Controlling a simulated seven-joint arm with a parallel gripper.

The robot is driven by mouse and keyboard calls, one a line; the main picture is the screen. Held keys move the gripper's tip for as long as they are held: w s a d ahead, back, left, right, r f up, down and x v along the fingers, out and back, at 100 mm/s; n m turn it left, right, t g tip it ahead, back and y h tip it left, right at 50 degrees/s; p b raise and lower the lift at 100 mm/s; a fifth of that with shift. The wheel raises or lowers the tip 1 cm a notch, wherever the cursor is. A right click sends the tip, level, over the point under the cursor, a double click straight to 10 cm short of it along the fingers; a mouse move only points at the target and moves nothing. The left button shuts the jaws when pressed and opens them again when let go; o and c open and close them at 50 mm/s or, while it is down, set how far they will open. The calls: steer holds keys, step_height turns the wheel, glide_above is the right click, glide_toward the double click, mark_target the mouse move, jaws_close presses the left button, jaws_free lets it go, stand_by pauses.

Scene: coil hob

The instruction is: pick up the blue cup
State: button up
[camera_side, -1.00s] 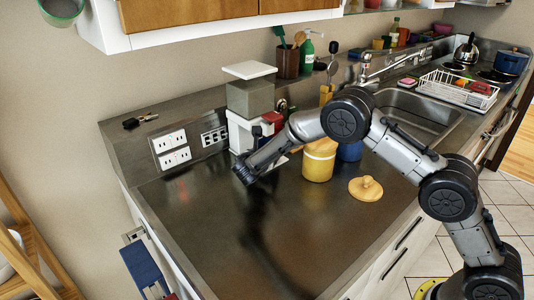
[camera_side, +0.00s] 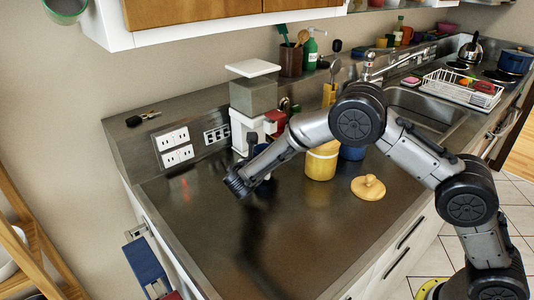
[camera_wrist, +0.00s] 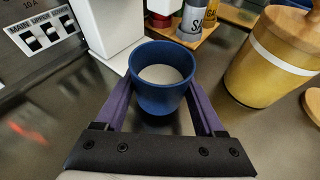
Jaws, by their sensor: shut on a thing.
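The blue cup (camera_wrist: 160,88) is upright between the two fingers of my gripper (camera_wrist: 162,97) in the wrist view. One finger is on each side of its wall, and my gripper is shut on it. Its inside shows a pale, whitish round area; I cannot tell if that is contents or the bottom. In the side view my gripper (camera_side: 238,183) is low over the front left of the counter and mostly hides the cup. I cannot tell whether the cup's base touches the counter.
A white and grey appliance (camera_side: 253,97) stands behind, near wall sockets (camera_side: 173,148). Another blue item (camera_side: 352,153) is behind the canister. The front counter is clear.

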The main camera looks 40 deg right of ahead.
steer(key=s+a, duration=0.4)
steer(key=a, duration=0.1)
steer(key=s+a, duration=0.2)
steer(key=a, duration=0.1)
steer(key=shift+s+a, duration=0.1)
steer(key=shift+a, duration=0.15)
step_height(320, 180, up, 17)
steer(key=d+m+y, duration=0.2)
steer(key=d, duration=2.7)
step_height(320, 180, down, 6)
steer(key=s+d+m+t+y, duration=0.1)
steer(key=d+m+t+y, duration=0.1)
steer(key=shift+s+d+r+m+y, duration=0.2)
steer(key=shift+d+m+y, duration=0.1)
steer(key=shift+d, duration=0.1)
steer(key=shift+r+m+t+y, duration=0.3)
steer(key=shift+m+y, duration=0.1)
steer(key=shift+y, duration=0.1)
